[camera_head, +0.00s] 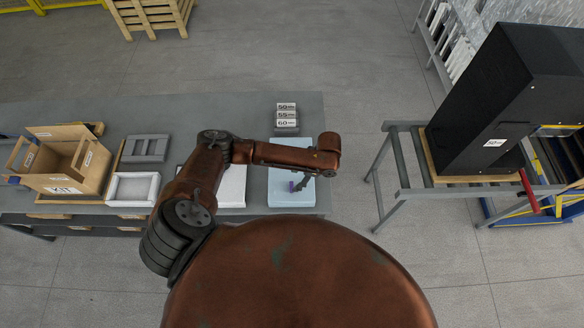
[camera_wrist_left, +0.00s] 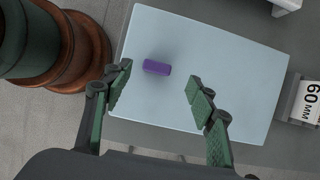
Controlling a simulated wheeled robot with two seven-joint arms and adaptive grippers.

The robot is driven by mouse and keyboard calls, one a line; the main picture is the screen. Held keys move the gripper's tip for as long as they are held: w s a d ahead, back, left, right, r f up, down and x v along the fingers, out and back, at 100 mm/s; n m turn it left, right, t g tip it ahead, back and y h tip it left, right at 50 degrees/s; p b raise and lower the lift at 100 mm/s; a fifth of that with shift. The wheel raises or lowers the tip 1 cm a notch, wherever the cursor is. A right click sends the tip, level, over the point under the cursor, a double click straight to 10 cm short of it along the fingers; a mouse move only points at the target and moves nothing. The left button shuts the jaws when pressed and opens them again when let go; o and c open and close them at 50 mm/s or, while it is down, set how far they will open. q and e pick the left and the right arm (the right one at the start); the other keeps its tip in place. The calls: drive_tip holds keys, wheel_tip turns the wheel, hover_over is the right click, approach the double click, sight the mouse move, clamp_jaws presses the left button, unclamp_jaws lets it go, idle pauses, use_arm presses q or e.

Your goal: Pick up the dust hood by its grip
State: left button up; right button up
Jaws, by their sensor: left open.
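The dust hood is a pale blue, flat-topped cover (camera_head: 292,200) at the right end of the grey bench, and it fills much of the left wrist view (camera_wrist_left: 225,60). Its grip is a small purple block (camera_wrist_left: 157,67) on the top, partly seen beside my fingers in the head view (camera_head: 292,186). My left gripper (camera_wrist_left: 160,88) is open, with one finger on each side of the grip's line and the grip a little beyond the fingertips. The fingers look apart from the grip; the height between them is hard to tell. My right gripper is not in view.
Labelled grey blocks (camera_head: 287,118) stand behind the hood; a "60 MM" label (camera_wrist_left: 312,100) shows near its edge. A white item (camera_head: 232,186) lies to its left. A black cabinet (camera_head: 490,100) stands on a roller stand right.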

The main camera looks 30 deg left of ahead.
sight(281, 182)
use_arm(q)
drive_tip(key=shift+f, duration=0.85)
drive_tip(key=p+x, duration=0.1)
drive_tip(key=x, duration=0.2)
drive_tip(key=shift+s+f, duration=0.15)
drive_tip(key=shift+f, duration=0.45)
drive_tip(key=shift+s+a+f, duration=0.1)
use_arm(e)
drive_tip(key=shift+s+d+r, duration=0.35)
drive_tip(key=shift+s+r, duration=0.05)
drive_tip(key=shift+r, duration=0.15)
use_arm(q)
clamp_jaws()
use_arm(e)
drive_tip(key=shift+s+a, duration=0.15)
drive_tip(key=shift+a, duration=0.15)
